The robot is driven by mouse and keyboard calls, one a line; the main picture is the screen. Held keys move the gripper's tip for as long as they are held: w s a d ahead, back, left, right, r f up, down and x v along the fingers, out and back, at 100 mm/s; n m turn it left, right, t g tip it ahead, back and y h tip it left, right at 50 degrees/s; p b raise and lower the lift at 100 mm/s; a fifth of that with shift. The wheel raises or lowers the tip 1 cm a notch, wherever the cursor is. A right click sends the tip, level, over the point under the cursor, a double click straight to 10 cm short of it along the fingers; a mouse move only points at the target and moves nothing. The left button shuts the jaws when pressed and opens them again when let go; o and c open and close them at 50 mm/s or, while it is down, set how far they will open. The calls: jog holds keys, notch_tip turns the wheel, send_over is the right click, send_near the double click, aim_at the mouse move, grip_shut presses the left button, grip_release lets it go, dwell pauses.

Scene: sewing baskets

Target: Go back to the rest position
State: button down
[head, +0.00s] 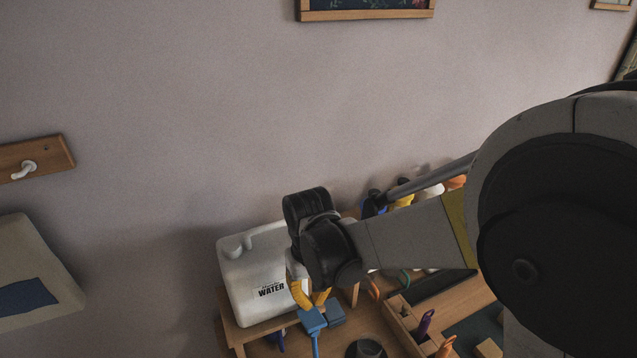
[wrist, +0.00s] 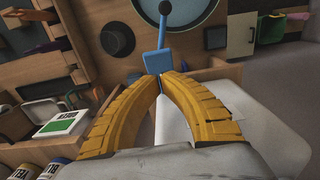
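My gripper (wrist: 159,77) has two ribbed yellow fingers that curve in, and their tips meet or nearly meet. In the head view my gripper (head: 312,301) hangs low over the wooden table, just right of the white water container. A blue flat piece with a blue stem (wrist: 157,62) shows right at the fingertips. It also shows in the head view (head: 312,320). I cannot tell whether the fingertips touch it or it lies beyond them. My dark wrist hides part of the table behind it.
The white water container (head: 258,275) stands on a wooden stand (head: 238,332) against the wall. A wooden tray (head: 400,322) with tools lies at the lower right. A dark round object (wrist: 117,40) is left of the blue piece.

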jog(key=s+d+r+m+t+b, duration=0.1)
jog(key=s+d+m+t+b, duration=0.1)
jog(key=d, duration=0.9)
jog(key=s+d+r+m+t+b, duration=0.2)
jog(key=s+d+m+t+b, duration=0.1)
jog(key=s+d+t+b, duration=0.2)
jog(key=s+d+b, duration=0.2)
jog(key=d+b, duration=0.2)
jog(key=d, duration=0.1)
jog(key=shift+d, duration=0.4)
jog(key=shift+s, duration=0.1)
dwell(0.4)
